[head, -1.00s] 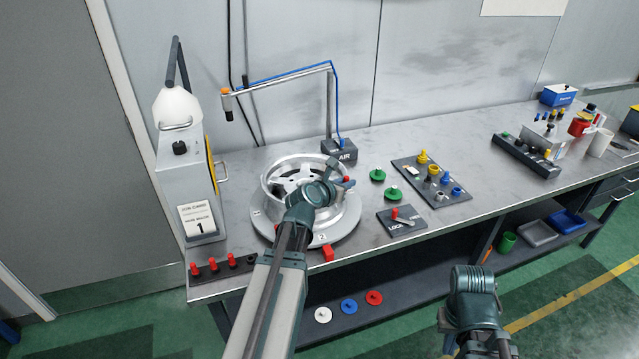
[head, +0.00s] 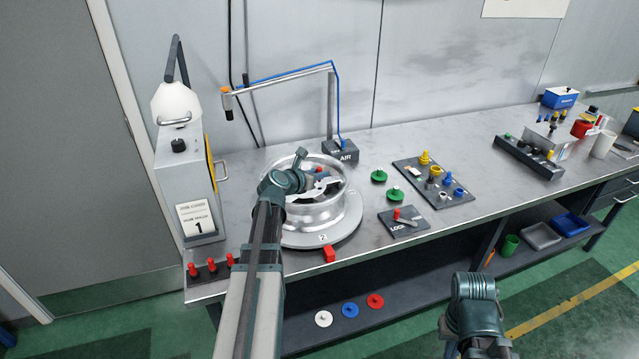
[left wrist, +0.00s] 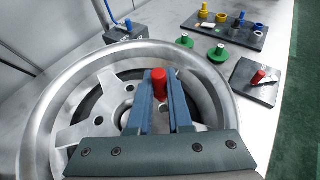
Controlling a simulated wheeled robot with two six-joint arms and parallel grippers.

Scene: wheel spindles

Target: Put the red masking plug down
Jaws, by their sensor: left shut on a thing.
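My left gripper (left wrist: 158,100) is shut on the red masking plug (left wrist: 159,84), which stands up between its two blue-grey fingers in the left wrist view. In the head view this gripper (head: 320,180) is over the inside of the silver wheel (head: 318,212); the wheel (left wrist: 48,110) also fills much of the wrist view. Whether the held plug touches the wheel is unclear.
Several red plugs (head: 211,266) stand in a dark rack at the bench's left front. A red block (head: 329,254) lies at the front edge. Green caps (head: 379,176), a lock block (head: 402,222) and a parts tray (head: 433,180) are right of the wheel. An air arm (head: 280,78) stands behind.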

